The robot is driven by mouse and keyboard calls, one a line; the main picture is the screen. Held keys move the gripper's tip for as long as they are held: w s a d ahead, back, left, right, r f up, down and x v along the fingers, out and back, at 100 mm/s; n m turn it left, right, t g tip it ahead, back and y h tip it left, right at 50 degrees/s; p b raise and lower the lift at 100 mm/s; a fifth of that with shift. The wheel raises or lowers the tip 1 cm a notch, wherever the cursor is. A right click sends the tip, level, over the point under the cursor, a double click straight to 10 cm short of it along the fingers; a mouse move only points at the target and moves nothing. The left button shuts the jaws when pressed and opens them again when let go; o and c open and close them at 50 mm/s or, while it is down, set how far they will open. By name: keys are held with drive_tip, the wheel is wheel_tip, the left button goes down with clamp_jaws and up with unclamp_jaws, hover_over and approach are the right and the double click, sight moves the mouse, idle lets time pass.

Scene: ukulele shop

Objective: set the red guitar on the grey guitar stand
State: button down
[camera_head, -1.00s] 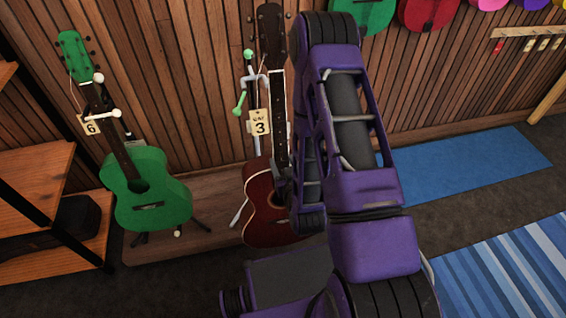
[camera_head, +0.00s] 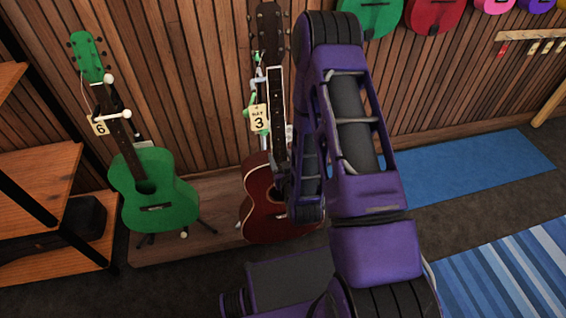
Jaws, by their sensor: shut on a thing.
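The red guitar (camera_head: 262,205) is upright in front of the grey stand, left of my purple arm. Its dark neck (camera_head: 277,110) and headstock (camera_head: 267,30) rise in front of the wood-slat wall. The grey guitar stand (camera_head: 258,95) is mostly hidden behind the guitar; its upper part and a tag marked 3 (camera_head: 259,118) show just left of the neck. My gripper (camera_head: 285,178) is largely hidden by my arm; it is shut on the red guitar near the joint of neck and body. Whether the guitar touches the stand cannot be told.
A green guitar (camera_head: 152,185) stands on its own stand with tag 6 to the left, on the same low wooden platform (camera_head: 215,236). A wooden shelf (camera_head: 45,180) is at far left. A blue mat (camera_head: 470,165) and striped rug (camera_head: 515,270) lie on the right.

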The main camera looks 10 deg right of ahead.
drive_tip(key=w, duration=1.1)
idle(0.5)
drive_tip(key=shift+w+f, duration=0.1)
drive_tip(key=shift+w, duration=0.15)
idle(0.4)
drive_tip(key=w, duration=0.6)
drive_tip(key=shift+w+f, duration=0.15)
drive_tip(key=shift+f, duration=0.05)
idle(0.9)
idle(0.6)
drive_tip(key=shift+w+f, duration=0.1)
drive_tip(key=shift+f, duration=0.1)
drive_tip(key=shift+w+f, duration=0.15)
drive_tip(key=shift+f, duration=2.45)
